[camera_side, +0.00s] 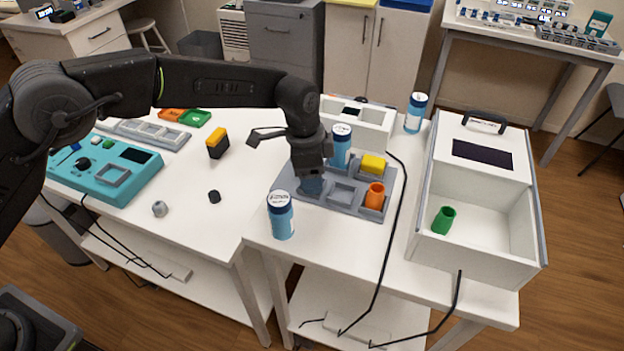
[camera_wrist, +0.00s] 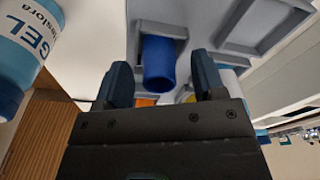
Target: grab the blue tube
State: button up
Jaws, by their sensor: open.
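The blue tube (camera_wrist: 159,62) shows in the wrist view, standing in a grey tray and centred ahead of the gap between my fingers. My gripper (camera_wrist: 162,82) is open, one finger on each side of the line to the tube, with no visible contact. In the side view my gripper (camera_side: 311,184) points down over the left part of the grey tray (camera_side: 345,211). There it largely hides the tube, and I cannot clearly separate the tube from the dark blue fingers.
Blue-white bottles stand in front (camera_side: 281,218), behind (camera_side: 340,147) and farther back (camera_side: 415,114). A green tube (camera_side: 444,220) is in the white box (camera_side: 485,240) at right. A black cable crosses the table.

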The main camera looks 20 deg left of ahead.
jog(key=shift+f, duration=0.15)
jog(key=shift+c, duration=0.4)
jog(key=c, duration=0.9)
jog(key=shift+r, duration=0.2)
